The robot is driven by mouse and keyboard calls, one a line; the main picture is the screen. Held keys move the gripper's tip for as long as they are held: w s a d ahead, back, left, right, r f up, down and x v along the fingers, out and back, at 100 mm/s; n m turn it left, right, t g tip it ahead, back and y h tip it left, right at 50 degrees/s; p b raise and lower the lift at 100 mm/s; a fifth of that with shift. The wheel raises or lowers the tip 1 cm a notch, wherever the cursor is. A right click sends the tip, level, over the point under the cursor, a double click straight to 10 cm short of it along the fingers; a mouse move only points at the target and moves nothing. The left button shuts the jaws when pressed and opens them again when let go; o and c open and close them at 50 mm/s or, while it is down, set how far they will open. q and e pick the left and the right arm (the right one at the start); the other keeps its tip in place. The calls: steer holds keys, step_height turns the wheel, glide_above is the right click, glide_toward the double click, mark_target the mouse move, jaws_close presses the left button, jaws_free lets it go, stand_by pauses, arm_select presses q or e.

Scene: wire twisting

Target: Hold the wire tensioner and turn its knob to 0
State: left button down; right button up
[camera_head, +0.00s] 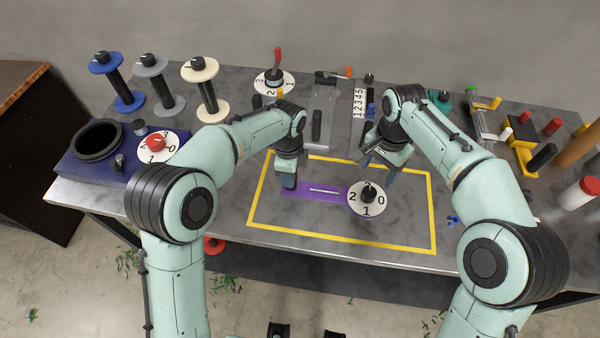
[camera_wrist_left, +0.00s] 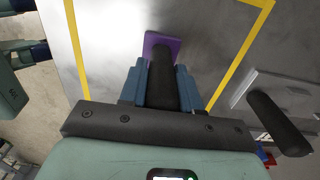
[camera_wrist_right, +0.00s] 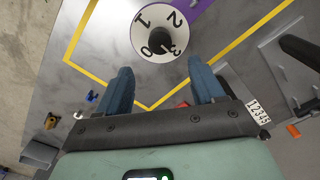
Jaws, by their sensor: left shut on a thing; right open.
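The wire tensioner (camera_head: 312,191) is a purple plate lying inside a yellow taped rectangle. Its right end carries a white dial (camera_head: 367,209) marked 0 to 3, with a black knob (camera_head: 369,191) in the middle. My left gripper (camera_head: 288,182) is shut on the tensioner's black handle (camera_wrist_left: 162,85) at the plate's left end. My right gripper (camera_head: 390,176) is open and empty, up and right of the dial in the head view. In the right wrist view the knob (camera_wrist_right: 160,40) lies beyond the fingertips, apart from them. Which number the knob points to is hard to tell.
A blue base (camera_head: 90,170) with a similar dial and red knob stands at the left. Several spools (camera_head: 202,90) stand behind it. Tools and a numbered strip (camera_head: 359,103) line the back. The front of the taped area (camera_head: 300,225) is clear.

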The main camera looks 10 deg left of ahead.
mark_target(370, 192)
steer(key=s+a+f+m, duration=0.1)
steer(key=m, duration=0.1)
steer(key=s+a+f+m, duration=0.1)
steer(key=f+m, duration=0.1)
steer(key=m, duration=0.1)
steer(key=s+a+f+m, duration=0.1)
steer(key=f+m, duration=0.1)
steer(key=m, duration=0.1)
steer(key=shift+s+a, duration=0.25)
steer(key=shift+s, duration=0.05)
steer(key=m, duration=0.2)
steer(key=shift+s+f+m, duration=0.1)
steer(key=shift+s+m, duration=0.2)
steer(key=shift+m, duration=0.1)
steer(key=shift+s+m, duration=0.15)
steer(key=shift+m, duration=0.95)
steer(key=d+r+m+t, duration=0.4)
steer(key=r+m, duration=0.2)
steer(key=m, duration=0.8)
steer(key=shift+t+y, duration=0.3)
steer(key=shift+y, duration=0.1)
steer(key=x, duration=1.1)
steer(key=shift+s+d+f, duration=0.15)
steer(key=shift+f, duration=0.3)
steer(key=shift+c, duration=0.4)
steer(key=c, duration=1)
